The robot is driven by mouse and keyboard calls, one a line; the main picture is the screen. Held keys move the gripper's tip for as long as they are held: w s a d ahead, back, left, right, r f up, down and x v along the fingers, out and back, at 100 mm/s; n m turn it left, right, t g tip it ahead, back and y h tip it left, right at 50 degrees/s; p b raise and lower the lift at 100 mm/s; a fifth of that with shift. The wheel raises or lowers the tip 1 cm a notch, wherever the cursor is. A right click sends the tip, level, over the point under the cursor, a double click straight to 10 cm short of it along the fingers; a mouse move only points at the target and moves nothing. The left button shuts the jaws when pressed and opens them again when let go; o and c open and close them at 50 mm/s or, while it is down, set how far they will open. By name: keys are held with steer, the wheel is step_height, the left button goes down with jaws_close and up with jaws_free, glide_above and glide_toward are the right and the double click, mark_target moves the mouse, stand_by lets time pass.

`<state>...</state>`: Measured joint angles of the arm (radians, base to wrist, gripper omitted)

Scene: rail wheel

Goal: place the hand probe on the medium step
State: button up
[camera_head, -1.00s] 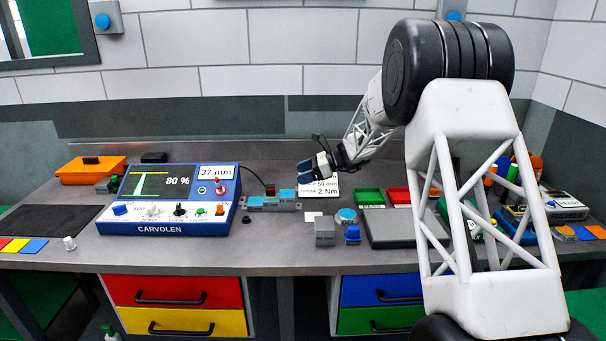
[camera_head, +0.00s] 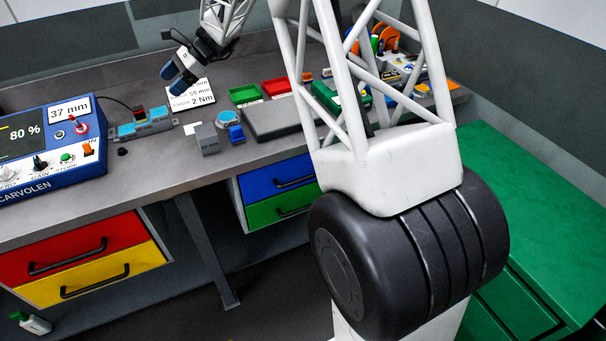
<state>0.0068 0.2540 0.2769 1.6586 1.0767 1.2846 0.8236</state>
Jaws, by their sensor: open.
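A small red and black piece, which looks like the hand probe (camera_head: 138,111), sits upright on the blue and grey stepped block (camera_head: 158,125), toward its left part. A black cable runs from it to the left, toward the blue instrument. The steps are small in view, and I cannot tell which one the probe touches. My gripper (camera_head: 171,79), with blue fingertips, is open and empty. It hangs above the bench, up and to the right of the block, in front of a printed card (camera_head: 191,97).
The blue CARVOLEN instrument (camera_head: 45,150) stands left of the block. A grey cube (camera_head: 207,139), a blue-topped piece (camera_head: 237,134), green (camera_head: 245,95) and red (camera_head: 277,87) trays and a grey plate (camera_head: 272,120) lie to the right. My arm covers part of the right side.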

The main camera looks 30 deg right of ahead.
steer(key=s+d+r+n+h, duration=0.2)
steer(key=s+r, duration=0.1)
steer(key=s, duration=0.6)
steer(key=s+d+r+n+h, duration=0.2)
steer(key=s+n, duration=0.1)
steer(key=s, duration=0.5)
steer(key=s+d+r+n+h, duration=0.2)
steer(key=s+r, duration=0.1)
steer(key=s, duration=0.6)
steer(key=s+d+f+n+t+h, duration=0.1)
steer(key=s+d+f+n+h, duration=0.1)
steer(key=s, duration=1.1)
steer(key=s+d+f+n+t+h, duration=0.2)
steer(key=s+d+n, duration=0.4)
steer(key=s, duration=0.8)
steer(key=shift+s+d+h, duration=0.25)
steer(key=shift+d+h, duration=0.15)
steer(key=shift+h, duration=0.5)
